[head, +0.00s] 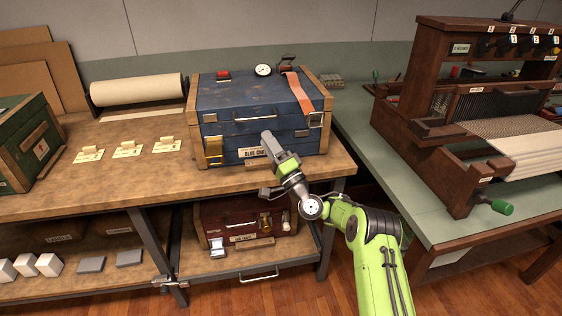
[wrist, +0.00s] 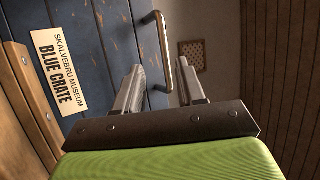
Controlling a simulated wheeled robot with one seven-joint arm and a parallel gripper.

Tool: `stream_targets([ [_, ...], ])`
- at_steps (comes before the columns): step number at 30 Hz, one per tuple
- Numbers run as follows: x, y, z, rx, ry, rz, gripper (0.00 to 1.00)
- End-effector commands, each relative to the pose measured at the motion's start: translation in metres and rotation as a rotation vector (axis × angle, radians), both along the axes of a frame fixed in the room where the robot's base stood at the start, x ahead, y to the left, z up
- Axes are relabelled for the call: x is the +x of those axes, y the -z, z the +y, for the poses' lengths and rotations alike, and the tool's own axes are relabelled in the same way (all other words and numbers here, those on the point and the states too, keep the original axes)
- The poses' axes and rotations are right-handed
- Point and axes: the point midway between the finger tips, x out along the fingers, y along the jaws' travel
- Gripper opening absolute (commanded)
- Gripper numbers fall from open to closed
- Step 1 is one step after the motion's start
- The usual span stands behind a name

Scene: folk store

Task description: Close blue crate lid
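The blue crate (head: 226,146) stands on the wooden workbench, with a name label (wrist: 58,68) on its front. Its lid (head: 235,92) lies level on top; I cannot tell whether it is fully seated. A metal bar handle (head: 255,117) is on the upper front and also shows in the wrist view (wrist: 165,45). My gripper (head: 266,136) is just in front of the crate's front face, below the handle. In the wrist view its two fingers (wrist: 160,86) are apart and empty. The handle appears between the fingertips; contact is unclear.
A brass latch (head: 213,151) is on the crate's front left, and an orange strap (head: 301,92) lies over the lid. A round dial (head: 263,70) and a red item (head: 223,75) are at the lid's back. A red crate (head: 215,222) sits below. A loom (head: 440,110) stands at right.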

Motion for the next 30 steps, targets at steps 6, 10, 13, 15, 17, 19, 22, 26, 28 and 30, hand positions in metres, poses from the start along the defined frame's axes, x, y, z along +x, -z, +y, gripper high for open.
stream_targets([
  [6,-0.025,0.028,-0.025,0.003,0.006,0.018,0.39],
  [10,-0.038,0.033,-0.032,0.005,0.001,0.008,0.39],
  [13,-0.047,0.039,-0.038,0.002,-0.001,0.007,0.39],
  [15,-0.050,0.040,-0.039,0.000,-0.001,0.003,0.39],
  [17,-0.052,0.040,-0.040,-0.001,-0.002,0.000,0.39],
  [19,-0.052,0.040,-0.039,-0.001,-0.001,-0.002,0.39],
  [22,-0.052,0.040,-0.039,-0.003,-0.001,-0.001,0.39],
  [26,-0.051,0.040,-0.039,-0.003,-0.001,-0.001,0.39],
  [28,-0.052,0.038,-0.036,-0.012,-0.008,-0.005,0.39],
  [30,-0.058,0.029,-0.022,-0.070,-0.047,-0.023,0.39],
])
